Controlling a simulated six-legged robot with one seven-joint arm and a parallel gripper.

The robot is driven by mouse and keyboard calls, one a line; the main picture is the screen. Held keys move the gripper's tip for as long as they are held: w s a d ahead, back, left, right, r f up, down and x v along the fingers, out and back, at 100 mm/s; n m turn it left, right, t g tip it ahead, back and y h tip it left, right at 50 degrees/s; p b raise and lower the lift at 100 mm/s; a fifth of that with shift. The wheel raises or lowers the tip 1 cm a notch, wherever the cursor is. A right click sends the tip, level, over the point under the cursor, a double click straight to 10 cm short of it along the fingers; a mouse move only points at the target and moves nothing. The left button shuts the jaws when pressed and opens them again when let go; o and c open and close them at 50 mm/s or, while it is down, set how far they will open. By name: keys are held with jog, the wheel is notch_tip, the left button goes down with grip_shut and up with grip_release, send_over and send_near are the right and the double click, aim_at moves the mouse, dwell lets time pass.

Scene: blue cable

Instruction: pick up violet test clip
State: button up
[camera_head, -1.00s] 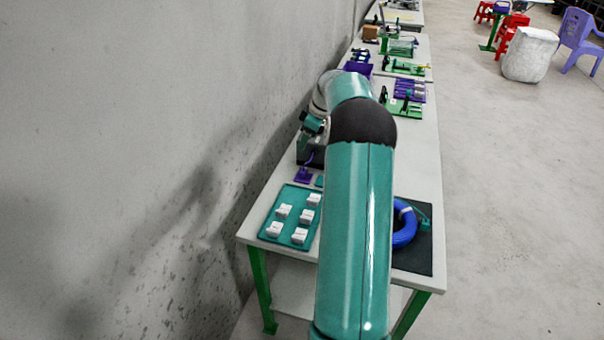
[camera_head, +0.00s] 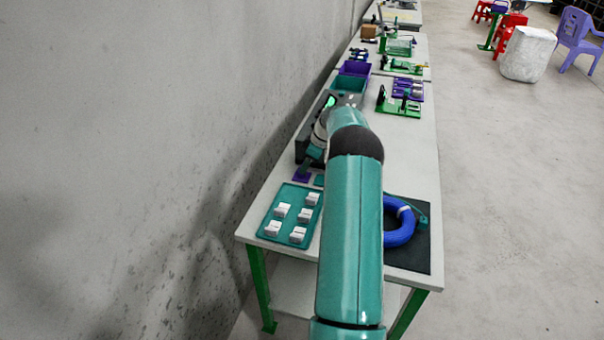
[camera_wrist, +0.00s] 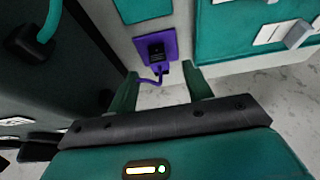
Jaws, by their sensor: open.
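A violet square piece (camera_wrist: 143,43) with a small dark part on it lies on the pale table top in the wrist view. A violet lead (camera_wrist: 152,80) curls from it toward my gripper. I cannot tell which of these parts is the test clip itself. My gripper (camera_wrist: 161,74) is open, its two green fingers apart, with the violet piece just beyond the fingertips, roughly centred between them. Nothing is held. In the head view the violet piece (camera_head: 302,176) shows below my wrist, and my fingers are mostly hidden there.
A teal tray (camera_head: 263,225) with several white blocks lies nearby at the front left. A dark box-like device (camera_head: 303,146) stands close beside the wrist. A blue cable coil (camera_head: 402,236) lies on a black mat (camera_head: 420,262). The wall runs close on the left.

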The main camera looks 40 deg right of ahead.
jog(key=x, duration=0.4)
jog(key=shift+s+d, duration=0.1)
jog(key=c, duration=1)
